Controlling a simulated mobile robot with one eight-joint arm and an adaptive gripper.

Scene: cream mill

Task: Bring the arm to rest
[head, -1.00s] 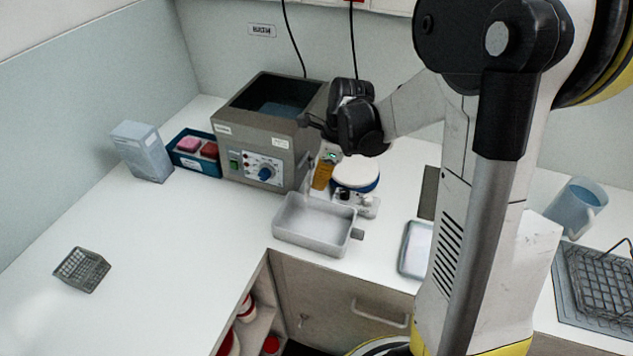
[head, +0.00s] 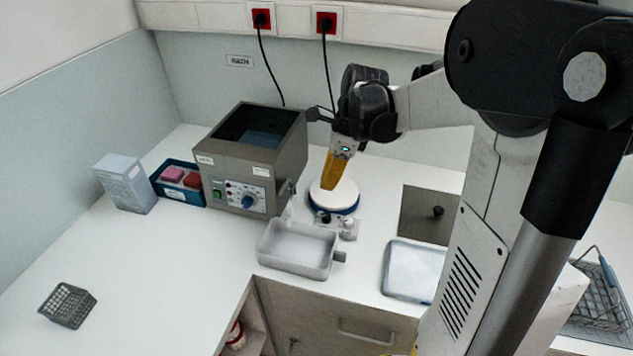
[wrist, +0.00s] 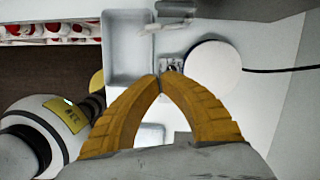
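My gripper (head: 329,188) hangs fingers down at the end of my arm, in front of the round white plate of a small device (head: 334,199). In the wrist view my gripper's yellow fingers (wrist: 160,78) meet at their tips with nothing between them. The white plate (wrist: 213,67) shows right of the fingertips there. A pale grey tray (head: 298,249) stands on the counter in front of the device; it shows left of the fingertips in the wrist view (wrist: 127,48).
A grey water bath (head: 235,160) stands left of my gripper. Beside it are a blue container with pink and red blocks (head: 178,184) and a translucent box (head: 125,182). A wire basket (head: 68,304) sits front left. A white-blue tray (head: 411,271) lies right. The left counter is largely clear.

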